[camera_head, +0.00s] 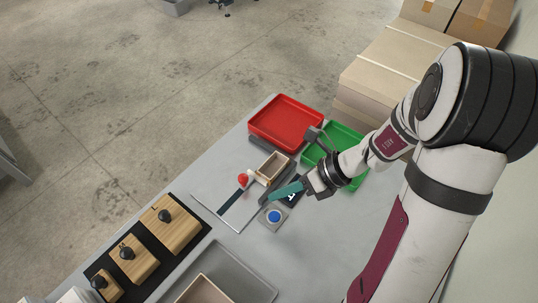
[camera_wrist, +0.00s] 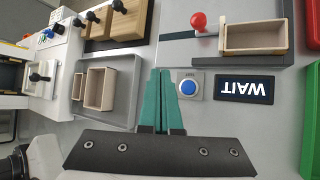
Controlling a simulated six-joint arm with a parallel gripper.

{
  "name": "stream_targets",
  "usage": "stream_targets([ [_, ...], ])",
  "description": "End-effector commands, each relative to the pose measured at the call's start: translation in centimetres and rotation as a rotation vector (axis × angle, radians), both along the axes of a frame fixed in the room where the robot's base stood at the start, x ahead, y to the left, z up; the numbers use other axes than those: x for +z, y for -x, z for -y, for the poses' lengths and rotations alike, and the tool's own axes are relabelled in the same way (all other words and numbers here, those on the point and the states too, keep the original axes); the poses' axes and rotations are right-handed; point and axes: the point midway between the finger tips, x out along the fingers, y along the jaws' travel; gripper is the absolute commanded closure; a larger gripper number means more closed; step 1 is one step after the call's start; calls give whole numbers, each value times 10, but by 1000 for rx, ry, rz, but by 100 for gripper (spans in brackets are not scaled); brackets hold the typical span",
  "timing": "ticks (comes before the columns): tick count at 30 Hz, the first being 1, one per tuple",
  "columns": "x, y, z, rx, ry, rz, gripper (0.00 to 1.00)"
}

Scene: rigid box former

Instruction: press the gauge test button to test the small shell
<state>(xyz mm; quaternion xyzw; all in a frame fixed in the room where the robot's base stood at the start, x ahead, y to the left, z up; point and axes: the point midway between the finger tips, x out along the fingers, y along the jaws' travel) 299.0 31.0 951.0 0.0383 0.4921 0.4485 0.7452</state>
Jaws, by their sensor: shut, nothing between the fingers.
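The gauge test button is a blue round button (camera_head: 274,216) on a small grey plate; it also shows in the wrist view (camera_wrist: 188,87). The small shell (camera_head: 273,168) is an open wooden box seated in the gauge, seen also in the wrist view (camera_wrist: 254,38). A red knob (camera_head: 242,178) is on the slide at its left. A dark display (camera_wrist: 244,88) reads WAIT, upside down in the wrist view. My gripper (camera_head: 266,202), with teal fingers, is shut and empty. Its fingertips (camera_wrist: 160,72) are beside the button, apart from it in the picture; their height above it is unclear.
A red tray (camera_head: 285,117) and a green tray (camera_head: 312,157) stand beyond the gauge. Wooden blocks with black knobs (camera_head: 165,215) stand on a black base at the left. A grey tray (camera_head: 252,280) at the front holds open wooden shells. Cardboard boxes (camera_head: 392,62) are stacked behind.

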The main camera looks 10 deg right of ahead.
Motion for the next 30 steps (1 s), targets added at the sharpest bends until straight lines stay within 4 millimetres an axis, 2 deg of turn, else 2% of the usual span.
stream_targets([
  [13,-8,-1,1,-15,-7,-12,100],
  [24,-61,0,0,-15,-7,-14,100],
  [30,-82,-1,0,-14,-6,-12,100],
])
